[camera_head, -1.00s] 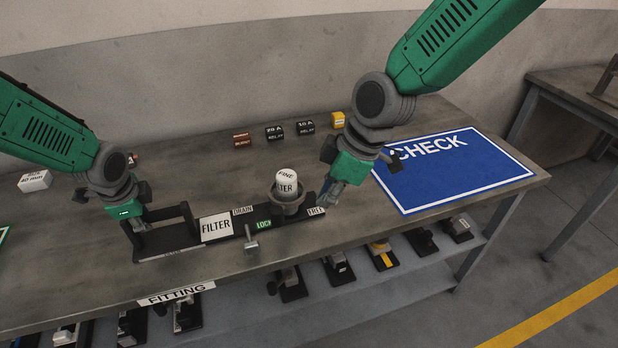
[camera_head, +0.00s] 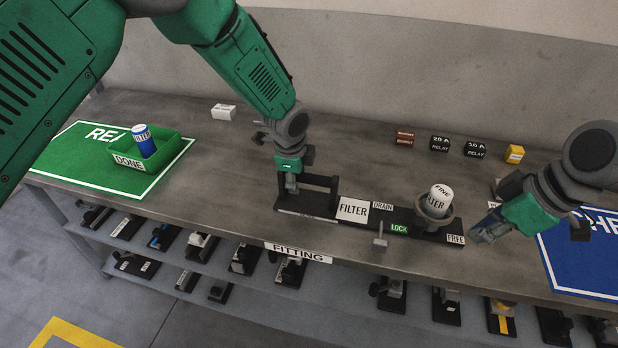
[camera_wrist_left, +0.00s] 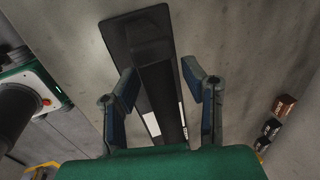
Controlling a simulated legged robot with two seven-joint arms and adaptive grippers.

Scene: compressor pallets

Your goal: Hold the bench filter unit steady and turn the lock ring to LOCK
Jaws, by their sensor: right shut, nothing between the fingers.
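The bench filter unit has a long black base (camera_head: 320,213) with FILTER, DRAIN, LOCK and FREE labels. A white filter cartridge (camera_head: 440,196) marked FINE FILTER stands in the grey lock ring (camera_head: 434,212), between the green LOCK label (camera_head: 399,229) and the FREE label (camera_head: 455,239). My left gripper (camera_head: 291,190) is at the black handle (camera_head: 320,182) on the unit's left end. In the left wrist view its open fingers (camera_wrist_left: 163,95) stand on either side of the dark handle bar (camera_wrist_left: 158,90), with gaps. My right gripper (camera_head: 482,234) is shut and empty, just right of FREE.
A small grey T-shaped lever (camera_head: 380,240) stands at the unit's front. A green DONE tray (camera_head: 160,160) with a blue filter sits on the left mat. Small relay boxes (camera_head: 440,143) line the back. A blue CHECK mat (camera_head: 580,260) lies right, partly behind my right arm.

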